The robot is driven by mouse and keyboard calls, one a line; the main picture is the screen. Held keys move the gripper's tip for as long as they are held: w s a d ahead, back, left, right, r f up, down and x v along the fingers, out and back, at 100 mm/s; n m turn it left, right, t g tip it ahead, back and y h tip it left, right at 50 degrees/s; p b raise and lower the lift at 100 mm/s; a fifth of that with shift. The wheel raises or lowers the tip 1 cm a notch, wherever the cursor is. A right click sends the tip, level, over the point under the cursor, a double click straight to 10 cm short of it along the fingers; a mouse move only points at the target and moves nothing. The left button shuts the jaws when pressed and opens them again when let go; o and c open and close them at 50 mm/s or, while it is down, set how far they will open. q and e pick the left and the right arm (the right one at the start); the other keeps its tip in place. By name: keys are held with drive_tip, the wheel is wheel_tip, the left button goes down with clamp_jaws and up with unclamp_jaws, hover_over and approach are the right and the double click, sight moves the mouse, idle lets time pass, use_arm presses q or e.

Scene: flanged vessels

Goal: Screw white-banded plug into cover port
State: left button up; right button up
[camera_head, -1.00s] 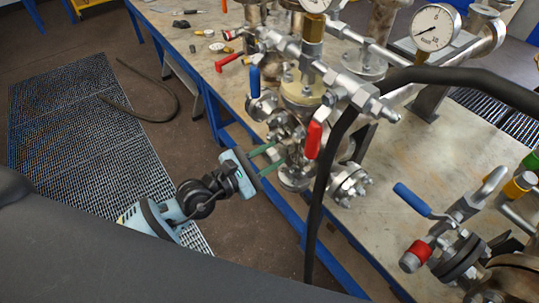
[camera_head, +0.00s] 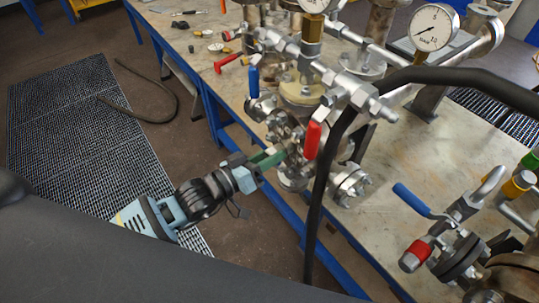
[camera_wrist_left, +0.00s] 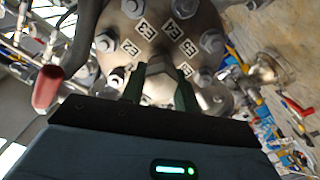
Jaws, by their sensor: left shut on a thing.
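My left gripper (camera_head: 283,152) reaches from the lower left to the vessel's side flange, the cover (camera_head: 292,128), which has bolts around its rim. In the left wrist view my green fingers (camera_wrist_left: 162,90) are shut on a pale, hex-like plug (camera_wrist_left: 160,84) at the cover's face. Its white band cannot be made out, and the fingers and palm hide most of it. The cover (camera_wrist_left: 157,55) carries hex bolts and labels such as E2, E3, E4 and E5. The port is hidden behind the plug, so how deep it sits cannot be told. My right gripper is out of view.
A red valve handle (camera_head: 312,140) and a black hose (camera_head: 322,190) are close right of the gripper. A blue handle (camera_head: 254,82) stands above it. Another valve assembly (camera_head: 450,235) is at the lower right.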

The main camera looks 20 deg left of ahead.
use_arm(q)
drive_tip(key=m, duration=0.2)
drive_tip(key=shift+m, duration=0.4)
drive_tip(key=o, duration=1.2)
drive_tip(key=shift+c, duration=0.2)
drive_tip(key=b+v, duration=0.1)
drive_tip(key=v, duration=0.6)
drive_tip(key=shift+s+a, duration=0.25)
drive_tip(key=shift+s, duration=0.1)
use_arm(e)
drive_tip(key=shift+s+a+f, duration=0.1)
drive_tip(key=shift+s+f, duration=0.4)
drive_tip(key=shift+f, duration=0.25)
use_arm(q)
drive_tip(key=shift+c, duration=0.4)
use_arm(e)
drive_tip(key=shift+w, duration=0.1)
